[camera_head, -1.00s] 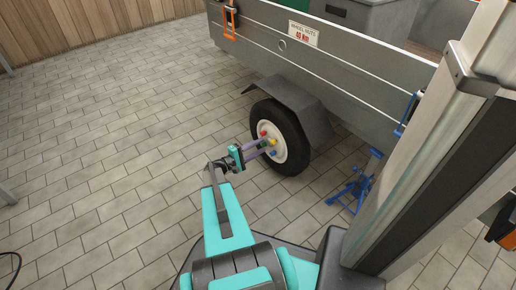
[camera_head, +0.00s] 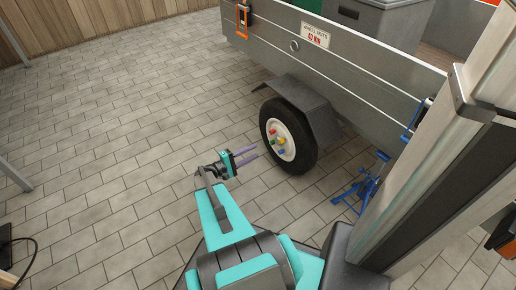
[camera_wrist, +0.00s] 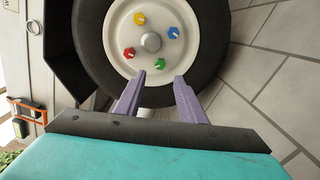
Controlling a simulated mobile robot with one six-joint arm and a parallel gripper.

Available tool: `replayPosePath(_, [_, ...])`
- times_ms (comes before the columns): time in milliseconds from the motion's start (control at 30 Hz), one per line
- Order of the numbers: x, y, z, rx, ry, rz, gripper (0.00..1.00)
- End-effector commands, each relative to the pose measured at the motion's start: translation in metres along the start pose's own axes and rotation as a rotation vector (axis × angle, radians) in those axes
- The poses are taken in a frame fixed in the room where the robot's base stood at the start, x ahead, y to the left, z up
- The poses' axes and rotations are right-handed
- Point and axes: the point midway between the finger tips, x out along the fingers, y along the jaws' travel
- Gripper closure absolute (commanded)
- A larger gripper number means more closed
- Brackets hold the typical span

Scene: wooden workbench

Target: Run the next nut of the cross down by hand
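The trailer wheel has a white rim (camera_head: 288,146) and a black tyre (camera_head: 308,161). Coloured nuts sit around its grey hub cap (camera_wrist: 151,42): a yellow nut (camera_wrist: 139,18), a blue nut (camera_wrist: 173,32), a red nut (camera_wrist: 129,52) and a green nut (camera_wrist: 160,62). How far each nut is screwed in cannot be told. My gripper (camera_head: 250,154) is open and empty, left of the wheel and apart from it. In the wrist view its two purple fingers (camera_wrist: 160,76) point toward the wheel, with the green nut just above the gap between the tips.
The grey trailer side (camera_head: 345,60) carries a sign reading "wheel nuts" (camera_head: 315,35), and a dark mudguard (camera_head: 303,95) covers the wheel's top. A blue jack stand (camera_head: 360,188) stands right of the wheel. The tiled floor (camera_head: 130,140) to the left is clear.

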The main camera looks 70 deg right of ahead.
Motion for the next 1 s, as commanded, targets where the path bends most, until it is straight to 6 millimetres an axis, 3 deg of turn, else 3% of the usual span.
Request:
replayPosePath(200, [-0.029, 0.002, -0.001, 0.000, 0.003, 0.001, 0.64])
replayPosePath(400, [-0.044, 0.001, -0.001, 0.001, 0.002, 0.001, 0.64])
replayPosePath(1000, [-0.049, 0.000, -0.001, 0.001, 0.001, 0.001, 0.64])
